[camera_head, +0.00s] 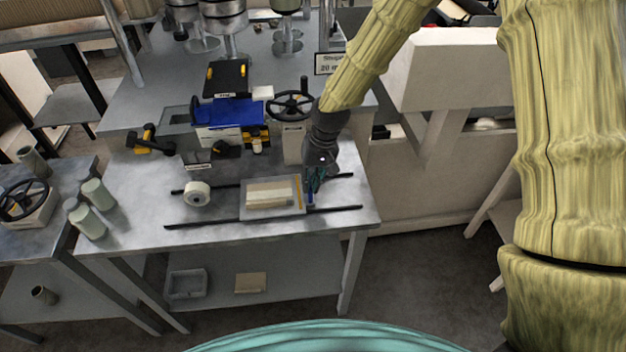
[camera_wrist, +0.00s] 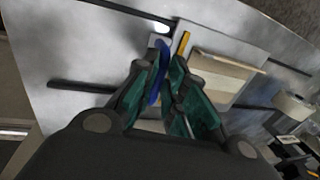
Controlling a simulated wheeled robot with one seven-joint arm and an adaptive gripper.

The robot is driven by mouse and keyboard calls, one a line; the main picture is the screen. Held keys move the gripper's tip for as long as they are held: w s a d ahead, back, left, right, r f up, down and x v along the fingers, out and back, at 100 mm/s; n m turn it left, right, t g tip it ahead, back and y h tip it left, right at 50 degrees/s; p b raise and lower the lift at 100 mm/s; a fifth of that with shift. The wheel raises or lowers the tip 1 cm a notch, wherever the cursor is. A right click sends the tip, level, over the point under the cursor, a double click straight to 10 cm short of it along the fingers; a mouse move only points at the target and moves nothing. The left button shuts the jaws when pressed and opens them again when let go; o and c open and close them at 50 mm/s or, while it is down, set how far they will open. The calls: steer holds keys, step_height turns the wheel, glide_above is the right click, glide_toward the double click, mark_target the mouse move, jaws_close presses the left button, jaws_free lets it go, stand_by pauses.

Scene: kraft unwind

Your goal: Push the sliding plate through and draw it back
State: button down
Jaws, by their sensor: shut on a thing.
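The sliding plate (camera_head: 301,207) is a flat grey plate lying between two dark rails on the metal table. It carries a pale wooden block (camera_head: 269,194) and a thin yellow strip near its right edge. A blue upright handle (camera_head: 310,197) stands at the plate's right end. My gripper (camera_head: 313,186) reaches down from above right and is shut on the blue handle. In the wrist view the blue handle (camera_wrist: 159,72) shows between the dark green fingers, with the plate (camera_wrist: 222,45) and block (camera_wrist: 226,68) beyond. The fingers hide the handle's lower part.
The near rail (camera_head: 265,216) runs along the table front; the far rail (camera_head: 344,175) lies behind the gripper. A white tape roll (camera_head: 196,193) stands left of the plate. A black handwheel (camera_head: 290,105) and a blue-topped box (camera_head: 230,113) stand behind. Table around the rails' right ends is clear.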

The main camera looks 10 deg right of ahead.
steer(key=shift+w+d, duration=0.1)
steer(key=shift+d, duration=0.05)
steer(key=c, duration=1.5)
jaws_free()
steer(key=shift+d, duration=0.2)
steer(key=shift+a+r, duration=0.1)
steer(key=shift+a, duration=0.1)
steer(key=d+r, duration=0.1)
steer(key=r, duration=0.6)
steer(key=d+r, duration=0.1)
steer(key=r, duration=0.3)
steer(key=shift+d+r, duration=0.3)
